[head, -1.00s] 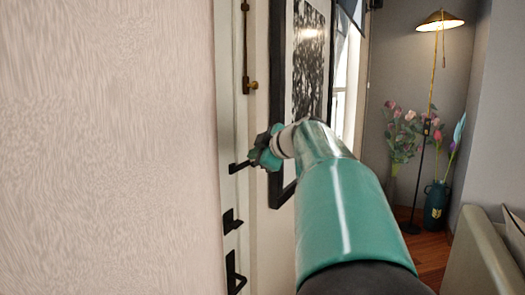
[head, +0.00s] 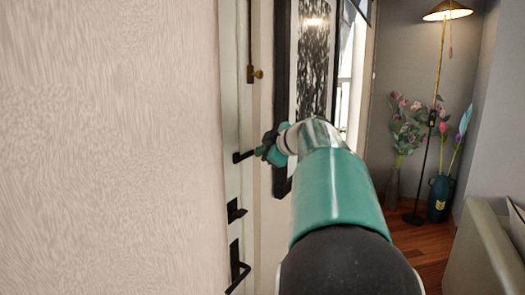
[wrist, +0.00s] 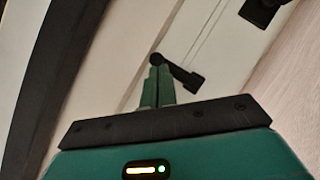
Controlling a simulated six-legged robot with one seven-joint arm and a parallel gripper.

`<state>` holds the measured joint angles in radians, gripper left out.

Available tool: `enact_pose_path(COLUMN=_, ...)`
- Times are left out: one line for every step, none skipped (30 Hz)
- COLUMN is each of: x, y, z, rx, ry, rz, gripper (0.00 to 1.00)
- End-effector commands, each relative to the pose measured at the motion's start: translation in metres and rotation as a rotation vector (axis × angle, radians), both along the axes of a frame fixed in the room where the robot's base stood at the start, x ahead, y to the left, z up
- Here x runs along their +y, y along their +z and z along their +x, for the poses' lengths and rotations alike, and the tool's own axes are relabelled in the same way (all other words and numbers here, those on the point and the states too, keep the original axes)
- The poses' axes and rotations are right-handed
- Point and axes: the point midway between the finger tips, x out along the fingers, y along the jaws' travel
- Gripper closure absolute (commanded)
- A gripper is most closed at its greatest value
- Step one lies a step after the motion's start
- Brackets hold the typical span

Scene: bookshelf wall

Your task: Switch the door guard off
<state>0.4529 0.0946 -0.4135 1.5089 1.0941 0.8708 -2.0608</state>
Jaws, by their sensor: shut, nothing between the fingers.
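The door guard (head: 243,156) is a small black bar on the pale door edge at the left of the head view. In the wrist view the guard (wrist: 183,75) shows as a short black arm with a round knob at its left end. My gripper (head: 261,151) is at the guard's right end in the head view. In the wrist view its green fingers (wrist: 157,72) are shut together, with their tips at or just beside the knob end. Whether they touch it is unclear. Nothing shows between the fingers.
Below the guard are a black latch (head: 235,211) and a black door handle (head: 237,270). A plain wall (head: 110,150) fills the left. A sofa (head: 480,250) stands at right.

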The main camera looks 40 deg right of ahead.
Motion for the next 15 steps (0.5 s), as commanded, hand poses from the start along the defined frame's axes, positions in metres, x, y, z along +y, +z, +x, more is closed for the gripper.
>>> enact_pose_path(x=-0.0001, y=-0.0002, z=0.0, rx=0.002, ry=0.0, rz=0.005, gripper=1.0)
enact_pose_path(x=-0.0002, y=-0.0003, z=0.0001, rx=0.003, ry=0.0, rz=0.007, gripper=1.0)
enact_pose_path(x=-0.0003, y=-0.0005, z=0.0001, rx=0.004, ry=0.0, rz=0.012, gripper=1.0)
enact_pose_path(x=-0.0003, y=-0.0007, z=0.0001, rx=0.006, ry=0.0, rz=0.016, gripper=1.0)
enact_pose_path(x=-0.0003, y=-0.0008, z=0.0001, rx=0.008, ry=0.0, rz=0.02, gripper=1.0)
enact_pose_path(x=-0.0004, y=-0.001, z=0.0001, rx=0.01, ry=0.0, rz=0.026, gripper=1.0)
enact_pose_path(x=-0.0005, y=-0.0011, z=0.0001, rx=0.011, ry=0.0, rz=0.029, gripper=1.0)
enact_pose_path(x=-0.0005, y=-0.0014, z=0.0001, rx=0.012, ry=0.001, rz=0.032, gripper=1.0)
enact_pose_path(x=-0.0008, y=-0.0014, z=0.0001, rx=0.014, ry=0.0, rz=0.038, gripper=1.0)
enact_pose_path(x=-0.001, y=-0.0015, z=0.0002, rx=0.015, ry=0.0, rz=0.042, gripper=1.0)
enact_pose_path(x=-0.0011, y=-0.0017, z=0.0002, rx=0.016, ry=-0.001, rz=0.048, gripper=1.0)
enact_pose_path(x=-0.0013, y=-0.0018, z=0.0002, rx=0.019, ry=0.0, rz=0.053, gripper=1.0)
enact_pose_path(x=-0.0014, y=-0.0021, z=0.0002, rx=0.021, ry=0.0, rz=0.058, gripper=1.0)
enact_pose_path(x=-0.0014, y=-0.0023, z=0.0002, rx=0.024, ry=0.0, rz=0.062, gripper=1.0)
enact_pose_path(x=-0.0017, y=-0.0027, z=0.0003, rx=0.026, ry=0.0, rz=0.069, gripper=1.0)
